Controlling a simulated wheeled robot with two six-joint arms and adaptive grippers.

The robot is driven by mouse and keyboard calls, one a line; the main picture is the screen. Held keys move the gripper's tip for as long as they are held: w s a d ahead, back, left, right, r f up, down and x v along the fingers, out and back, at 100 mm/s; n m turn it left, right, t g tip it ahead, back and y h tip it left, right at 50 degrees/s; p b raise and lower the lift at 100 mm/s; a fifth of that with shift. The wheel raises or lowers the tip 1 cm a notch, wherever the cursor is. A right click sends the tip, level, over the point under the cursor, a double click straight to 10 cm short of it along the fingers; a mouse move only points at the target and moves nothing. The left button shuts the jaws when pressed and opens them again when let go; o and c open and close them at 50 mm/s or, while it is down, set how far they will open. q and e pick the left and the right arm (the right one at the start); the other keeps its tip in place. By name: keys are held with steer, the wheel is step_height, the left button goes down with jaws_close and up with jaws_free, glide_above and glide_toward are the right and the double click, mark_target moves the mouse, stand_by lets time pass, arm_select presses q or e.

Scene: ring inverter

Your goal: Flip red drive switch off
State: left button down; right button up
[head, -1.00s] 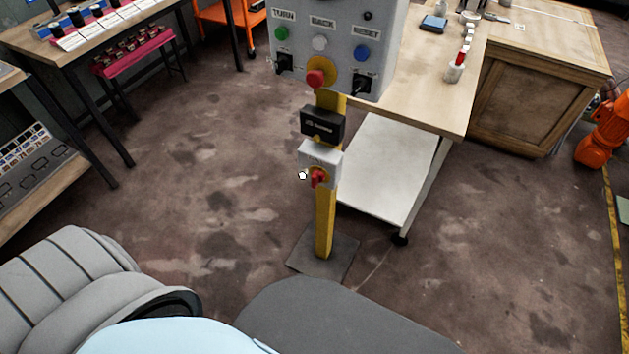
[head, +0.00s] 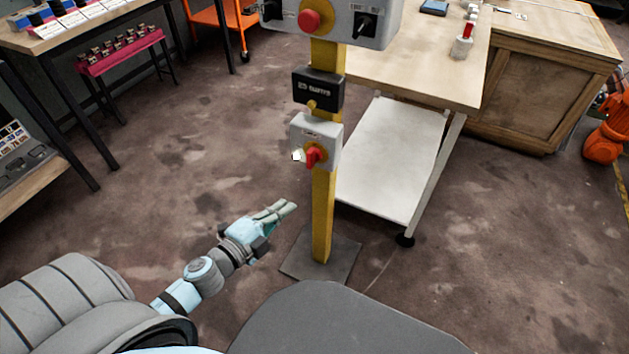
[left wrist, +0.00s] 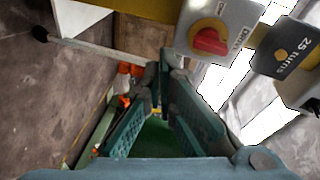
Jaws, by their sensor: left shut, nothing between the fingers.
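The red drive switch (head: 313,156) is a red rotary handle on a yellow plate. It sits on a small light grey box (head: 328,137) on the yellow post. In the left wrist view the red handle (left wrist: 210,41) shows at the upper right, with lettering beside it, partly legible as "DRIVE". My left gripper (head: 290,207) is shut and empty, below and to the left of the switch, apart from it. In the left wrist view its fingers (left wrist: 165,75) come together left of and below the switch. My right gripper is not in view.
Above the switch are a black box (head: 319,91) and a grey control panel (head: 365,32) with a red button. The post (head: 323,220) stands on a floor plate. A wooden table (head: 420,75) with a white lower shelf is behind.

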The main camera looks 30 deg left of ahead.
mark_target(312, 157)
arm_select(q)
steer(key=d+r+m+t+h, duration=0.1)
steer(key=d+r+m+h, duration=0.1)
steer(key=d+r+m, duration=0.2)
step_height(312, 157, up, 3)
steer(key=shift+d+f+h, duration=0.15)
steer(key=shift+d+h, duration=0.05)
steer(key=shift+h, duration=0.2)
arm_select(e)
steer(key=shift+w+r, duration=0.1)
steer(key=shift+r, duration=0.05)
arm_select(q)
steer(key=shift+w, duration=0.1)
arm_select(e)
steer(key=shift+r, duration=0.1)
arm_select(q)
steer(key=w+p, duration=0.1)
steer(key=w, duration=0.8)
steer(key=shift+w+a+p, duration=0.15)
steer(key=shift+a+p, duration=0.2)
steer(key=shift+a, duration=0.1)
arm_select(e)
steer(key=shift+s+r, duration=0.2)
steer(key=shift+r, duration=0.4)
